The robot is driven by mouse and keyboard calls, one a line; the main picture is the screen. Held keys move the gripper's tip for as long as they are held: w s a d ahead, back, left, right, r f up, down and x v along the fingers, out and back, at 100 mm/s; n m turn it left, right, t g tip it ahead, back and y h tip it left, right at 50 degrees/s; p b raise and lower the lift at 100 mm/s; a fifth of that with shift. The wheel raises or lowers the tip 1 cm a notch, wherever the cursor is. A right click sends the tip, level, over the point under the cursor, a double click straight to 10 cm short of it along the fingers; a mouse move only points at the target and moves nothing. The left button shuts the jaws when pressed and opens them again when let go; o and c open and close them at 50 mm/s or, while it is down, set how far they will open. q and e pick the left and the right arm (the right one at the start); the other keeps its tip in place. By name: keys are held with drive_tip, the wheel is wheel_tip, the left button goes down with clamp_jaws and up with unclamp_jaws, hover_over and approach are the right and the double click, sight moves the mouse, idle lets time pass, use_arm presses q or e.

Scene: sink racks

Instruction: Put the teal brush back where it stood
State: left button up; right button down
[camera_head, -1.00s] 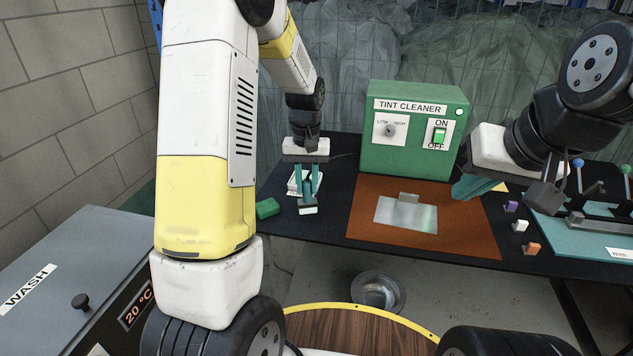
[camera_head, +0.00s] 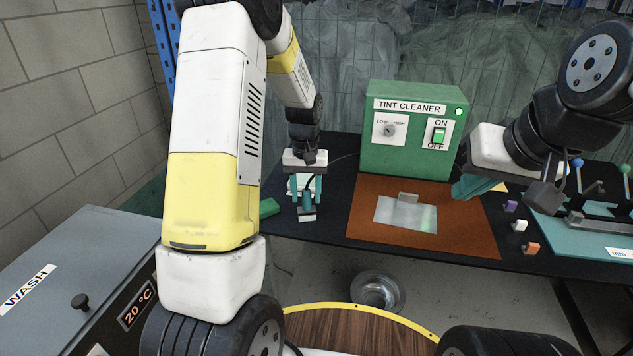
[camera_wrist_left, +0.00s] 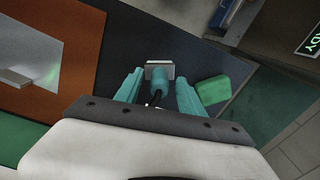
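The teal brush (camera_head: 307,198) is between the fingers of my left gripper (camera_head: 305,188) at the table's left part, with a pale block-like end toward the front. In the left wrist view the brush (camera_wrist_left: 158,80) shows a teal body and a dark cord-like line. My left gripper (camera_wrist_left: 158,92) is open, with a gap on each side of the brush. I cannot tell whether the brush rests on the table or in a holder. My right gripper (camera_head: 470,188) hangs over the right side of the brown mat; its finger gap is hidden.
A green block (camera_head: 269,207) lies just left of the brush. The green tint cleaner box (camera_head: 412,130) stands behind the brown mat (camera_head: 455,235), which bears a grey plate (camera_head: 405,218). Small coloured blocks (camera_head: 520,226) and a teal rack (camera_head: 590,238) are at right.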

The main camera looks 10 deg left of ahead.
use_arm(q)
wheel_tip(320, 180, up, 12)
drive_tip(key=s+d+r+m+t+h, duration=0.1)
drive_tip(key=s+r+t, duration=0.2)
drive_tip(key=s, duration=0.9)
drive_tip(key=s+d+r+m+t+h, duration=0.1)
drive_tip(key=s+r+t, duration=0.2)
drive_tip(key=s+r, duration=0.4)
drive_tip(key=s, duration=0.5)
drive_tip(key=shift+r, duration=0.4)
